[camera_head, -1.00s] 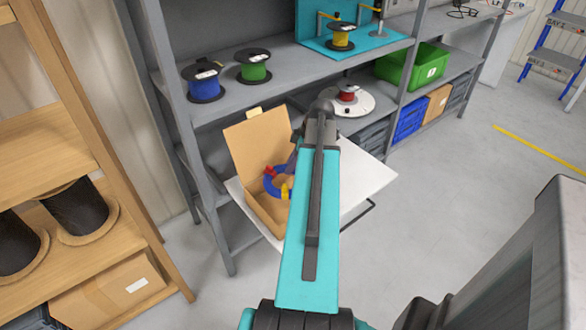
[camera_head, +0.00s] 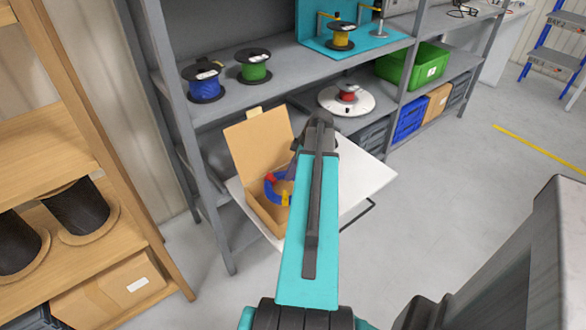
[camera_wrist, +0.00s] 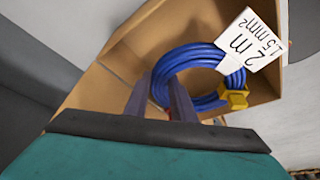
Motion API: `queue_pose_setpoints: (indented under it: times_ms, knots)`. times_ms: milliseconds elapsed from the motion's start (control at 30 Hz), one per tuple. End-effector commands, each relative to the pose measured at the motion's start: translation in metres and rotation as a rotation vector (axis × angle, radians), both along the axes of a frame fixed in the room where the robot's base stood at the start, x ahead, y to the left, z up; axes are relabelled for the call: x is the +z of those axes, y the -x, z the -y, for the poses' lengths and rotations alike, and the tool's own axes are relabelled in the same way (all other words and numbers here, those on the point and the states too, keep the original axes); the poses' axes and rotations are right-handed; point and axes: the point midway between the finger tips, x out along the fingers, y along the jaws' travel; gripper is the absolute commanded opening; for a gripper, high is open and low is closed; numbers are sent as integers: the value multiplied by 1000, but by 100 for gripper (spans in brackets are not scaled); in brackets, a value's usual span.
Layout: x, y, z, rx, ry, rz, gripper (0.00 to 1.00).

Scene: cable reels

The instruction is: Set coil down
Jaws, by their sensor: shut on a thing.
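The blue cable coil (camera_head: 270,191) shows inside the open cardboard box (camera_head: 258,146) in the head view, with a red piece and a yellow piece on it. In the wrist view the coil (camera_wrist: 180,58) lies within the walls of the box (camera_wrist: 95,92); a white tag (camera_wrist: 246,40) reads "2 m 1.5 mm²", and a yellow clip (camera_wrist: 234,99) is beside it. My gripper (camera_wrist: 160,100) is shut on the coil's near side. Its tips are partly hidden in the head view. I cannot tell whether the coil touches the box floor.
The box stands on a white tabletop (camera_head: 372,176) before a grey shelf. The shelf holds blue (camera_head: 204,84) and green (camera_head: 253,67) reels, a white turntable (camera_head: 335,101) with a red reel, and a green bin (camera_head: 412,68). A wooden rack (camera_head: 120,215) stands left.

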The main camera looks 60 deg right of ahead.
Motion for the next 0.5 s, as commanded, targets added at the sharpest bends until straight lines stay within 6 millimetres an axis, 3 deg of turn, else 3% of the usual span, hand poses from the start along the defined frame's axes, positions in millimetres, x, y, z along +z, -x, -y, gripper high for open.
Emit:
queue_pose_setpoints:
  times_ms: [400,433,500]
  knots:
    - [-5,0,0,0,0,1,0]
    - [-4,0,0,0,0,0,28]
    - [-4,0,0,0,0,0,40]
